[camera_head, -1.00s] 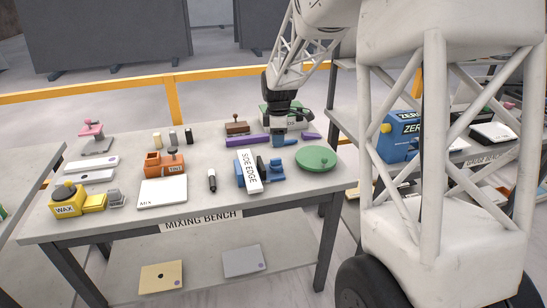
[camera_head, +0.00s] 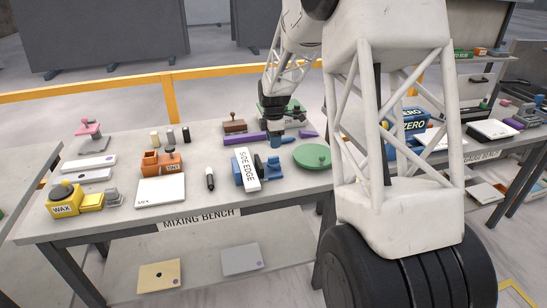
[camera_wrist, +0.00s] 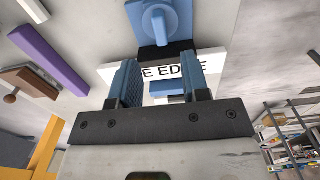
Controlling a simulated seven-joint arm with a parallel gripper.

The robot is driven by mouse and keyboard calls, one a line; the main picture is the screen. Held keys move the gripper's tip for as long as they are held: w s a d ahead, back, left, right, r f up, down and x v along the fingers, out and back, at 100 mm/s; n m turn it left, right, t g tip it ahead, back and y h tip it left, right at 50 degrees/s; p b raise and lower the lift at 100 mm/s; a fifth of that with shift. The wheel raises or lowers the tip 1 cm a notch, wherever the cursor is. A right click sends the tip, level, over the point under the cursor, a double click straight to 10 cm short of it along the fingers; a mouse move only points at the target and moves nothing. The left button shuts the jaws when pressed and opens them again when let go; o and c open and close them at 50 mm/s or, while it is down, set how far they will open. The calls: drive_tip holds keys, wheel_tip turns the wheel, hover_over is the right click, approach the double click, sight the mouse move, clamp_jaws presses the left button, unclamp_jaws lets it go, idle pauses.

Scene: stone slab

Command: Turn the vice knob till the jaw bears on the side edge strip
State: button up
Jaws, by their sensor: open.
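The blue vice (camera_head: 238,180) stands near the front right of the mixing bench, with the white strip lettered SIDE EDGE (camera_head: 246,168) lying across it. Its blue knob (camera_head: 274,165) is on the right and shows in the wrist view (camera_wrist: 160,22) as a disc with a raised bar. I cannot tell whether the jaw touches the strip. My gripper (camera_head: 276,142) is behind the vice in the head view, fingers down. In the wrist view my gripper (camera_wrist: 158,62) is open and empty; its blue fingers hide parts of the strip, and the knob is beyond the fingertips.
A green disc (camera_head: 312,156) lies right of the vice, a black-and-white marker (camera_head: 210,179) left of it. A purple bar (camera_head: 238,138) and a brown stamp (camera_head: 234,122) are behind. Orange, white and yellow items fill the left side. A yellow rail (camera_head: 170,95) runs behind the bench.

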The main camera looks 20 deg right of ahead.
sight(274, 157)
drive_tip(key=shift+f, duration=3.85)
clamp_jaws()
drive_tip(key=shift+m, duration=0.3)
